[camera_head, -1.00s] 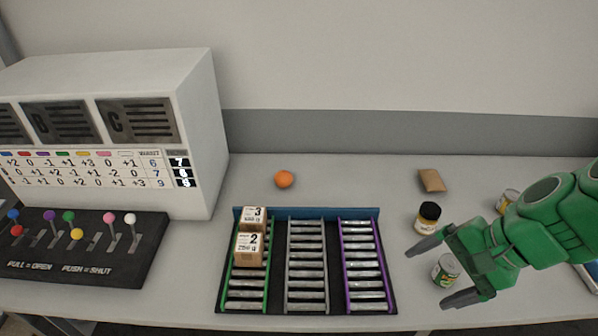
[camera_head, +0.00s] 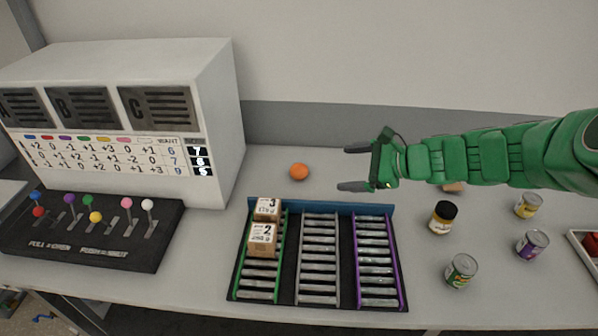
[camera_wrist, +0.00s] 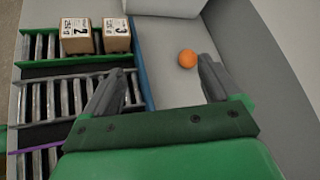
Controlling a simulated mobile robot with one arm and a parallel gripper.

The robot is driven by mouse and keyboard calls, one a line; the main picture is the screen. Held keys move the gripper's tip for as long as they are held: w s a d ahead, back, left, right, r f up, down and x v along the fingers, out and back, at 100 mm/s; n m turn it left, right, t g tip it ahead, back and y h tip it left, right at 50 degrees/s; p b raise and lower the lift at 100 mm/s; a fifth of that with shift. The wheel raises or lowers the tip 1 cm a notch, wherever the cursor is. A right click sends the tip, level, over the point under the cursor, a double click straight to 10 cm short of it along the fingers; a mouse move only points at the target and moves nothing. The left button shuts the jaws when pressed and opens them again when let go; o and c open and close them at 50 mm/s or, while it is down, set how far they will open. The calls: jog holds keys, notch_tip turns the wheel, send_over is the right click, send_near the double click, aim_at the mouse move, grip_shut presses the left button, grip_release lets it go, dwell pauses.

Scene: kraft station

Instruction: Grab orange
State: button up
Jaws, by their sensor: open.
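The orange (camera_head: 299,171) is a small round fruit on the table, behind the roller rack and right of the white machine. My gripper (camera_head: 348,168) is open and empty, to the right of the orange in the head view, with its fingers pointing left toward it. In the wrist view the orange (camera_wrist: 187,58) is ahead of the fingertips, apart from them and nearer the right finger. My gripper (camera_wrist: 158,80) shows both fingers spread with nothing between them.
A roller rack (camera_head: 318,258) with a blue back edge carries two numbered boxes (camera_head: 263,240). The white machine (camera_head: 215,120) stands left, with a lever panel (camera_head: 90,232) before it. A black-lidded jar (camera_head: 442,218) and several cans stand right. The table around the orange is clear.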

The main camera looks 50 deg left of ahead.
jog(key=w+a+f+m+y, duration=0.1)
jog(key=w+a+f+m, duration=0.25)
jog(key=a+f, duration=0.35)
jog(key=m+t, duration=0.2)
jog(key=m, duration=0.3)
send_near(305, 170)
jog(key=shift+y, duration=0.3)
jog(key=x, duration=0.2)
jog(key=f+x, duration=0.1)
jog(key=x, duration=0.2)
jog(key=shift+w+d, duration=0.15)
jog(key=shift+d, duration=0.05)
jog(key=shift+s+x, duration=0.2)
jog(key=shift+x, duration=3.6)
jog(key=shift+r, duration=0.15)
jog(key=c, duration=1.1)
jog(key=shift+r, duration=0.15)
